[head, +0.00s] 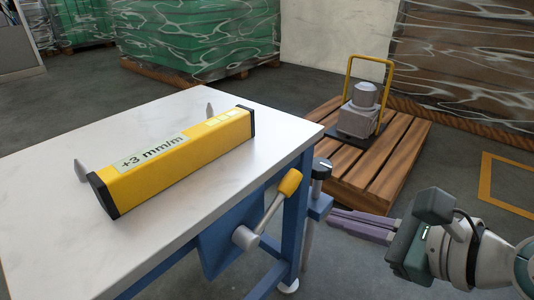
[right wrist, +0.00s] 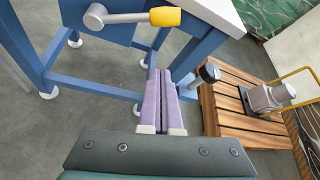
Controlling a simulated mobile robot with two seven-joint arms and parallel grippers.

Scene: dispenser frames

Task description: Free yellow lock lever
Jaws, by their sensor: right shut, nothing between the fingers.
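The yellow lock lever (head: 289,184) is a grey metal rod with a yellow grip. It rises to the right from a round hub on a blue plate (head: 222,240) at the side of the table. It also shows in the right wrist view, with its yellow grip (right wrist: 165,16) near the top. My right gripper (head: 330,217) is shut and empty, to the right of and a little below the grip, apart from it. In the right wrist view its purple fingers (right wrist: 158,85) lie together below the grip. My left gripper is not in view.
A yellow level bar (head: 175,160) marked "+3 mm/m" lies on the white tabletop (head: 60,225). A black-topped knob (head: 321,168) on a blue bracket stands close to my right fingers. Behind is a wooden pallet (head: 395,165) with a grey machine (head: 360,115). Floor is open at the right.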

